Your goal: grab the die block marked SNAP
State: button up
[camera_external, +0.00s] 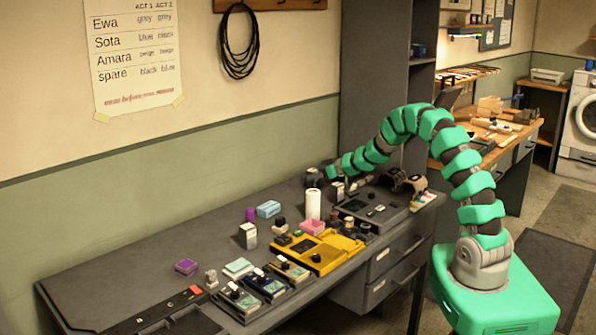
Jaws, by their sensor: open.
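My green segmented arm arches over from the right and down to the desk. My gripper (328,178), small and dark at its end, is open near the far right part of the grey desk (120,262). It is above the small items beside the white cylinder (313,204). I cannot read the word SNAP on anything, so I cannot tell which item is the die block. Small block-like items include a purple block (186,266), a light blue block (268,209) and a white block with a dark top (248,236). Whether anything lies between the fingers is too small to tell.
A yellow tray (318,254) and a pink box (312,227) are mid-desk. Several small pedal-like boxes (240,299) line the front edge. A grey device (376,212) is at the right. A tall dark cabinet (370,75) stands behind my arm. The desk's left part is mostly clear.

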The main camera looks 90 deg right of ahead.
jog(key=shift+b+x, duration=0.3)
jog(key=shift+x, duration=2.15)
jog(key=c, duration=1.2)
jog(key=shift+c, duration=0.2)
